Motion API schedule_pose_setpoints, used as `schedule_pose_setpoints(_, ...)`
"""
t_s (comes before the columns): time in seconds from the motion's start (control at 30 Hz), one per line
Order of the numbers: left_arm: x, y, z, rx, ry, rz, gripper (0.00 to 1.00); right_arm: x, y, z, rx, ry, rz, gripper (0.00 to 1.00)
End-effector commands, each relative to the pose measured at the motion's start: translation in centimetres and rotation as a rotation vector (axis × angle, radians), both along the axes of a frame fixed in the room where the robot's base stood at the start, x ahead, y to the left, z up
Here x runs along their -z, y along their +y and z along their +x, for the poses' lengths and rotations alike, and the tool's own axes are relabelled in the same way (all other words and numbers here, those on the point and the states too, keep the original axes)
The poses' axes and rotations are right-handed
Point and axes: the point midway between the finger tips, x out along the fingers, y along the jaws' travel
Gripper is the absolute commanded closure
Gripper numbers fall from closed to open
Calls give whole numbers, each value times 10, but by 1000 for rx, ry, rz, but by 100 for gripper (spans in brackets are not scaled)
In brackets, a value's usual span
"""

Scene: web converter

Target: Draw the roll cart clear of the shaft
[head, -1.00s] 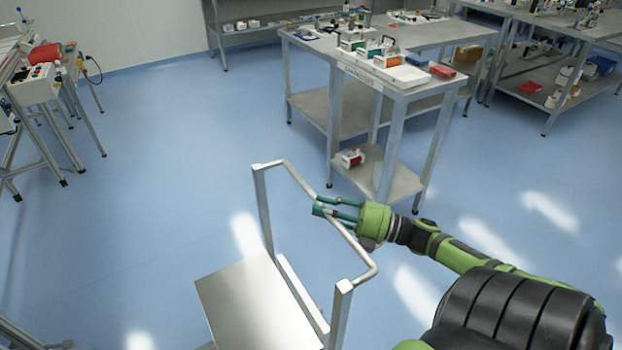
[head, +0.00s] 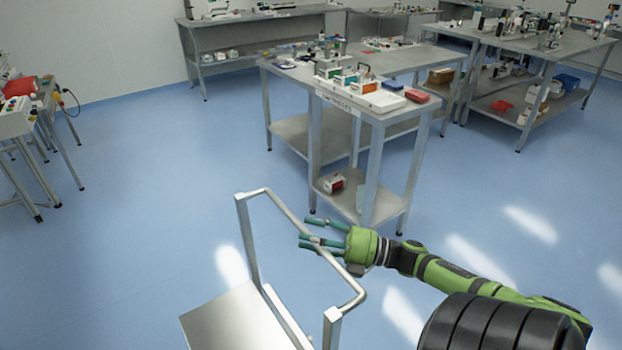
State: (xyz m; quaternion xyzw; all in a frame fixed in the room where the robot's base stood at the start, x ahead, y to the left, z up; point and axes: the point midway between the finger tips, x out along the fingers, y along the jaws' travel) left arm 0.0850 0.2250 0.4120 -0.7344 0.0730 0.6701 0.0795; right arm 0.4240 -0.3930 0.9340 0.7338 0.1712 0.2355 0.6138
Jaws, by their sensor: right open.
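The roll cart (head: 228,322) is in the lower middle of the head view, with a flat metal deck. Its push handle (head: 287,215) is a bent metal bar on two uprights. My right gripper (head: 308,233) is open at the handle bar, with its green fingers spread above and below the bar. I cannot tell whether they touch it. No roll shows on the visible part of the deck. The shaft cannot be made out in this view. My left gripper is not in view.
A metal workbench (head: 292,132) with boxes and a lower shelf stands beyond the cart. Another bench (head: 545,45) is at the back right. Blue floor (head: 140,200) is clear left of the cart.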

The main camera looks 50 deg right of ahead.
Motion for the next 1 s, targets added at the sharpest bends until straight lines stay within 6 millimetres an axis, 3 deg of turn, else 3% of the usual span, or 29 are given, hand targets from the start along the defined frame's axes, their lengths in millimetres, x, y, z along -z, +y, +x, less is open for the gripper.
schedule_pose_setpoints(0.5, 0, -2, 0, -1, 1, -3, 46, 14, -52, -80, 2, 3, 1, 51)
schedule_pose_setpoints(0.7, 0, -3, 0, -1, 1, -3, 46, 16, -62, -95, 0, 1, 0, 51)
schedule_pose_setpoints(1.0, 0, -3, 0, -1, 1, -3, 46, 16, -63, -97, -1, 0, 1, 51)
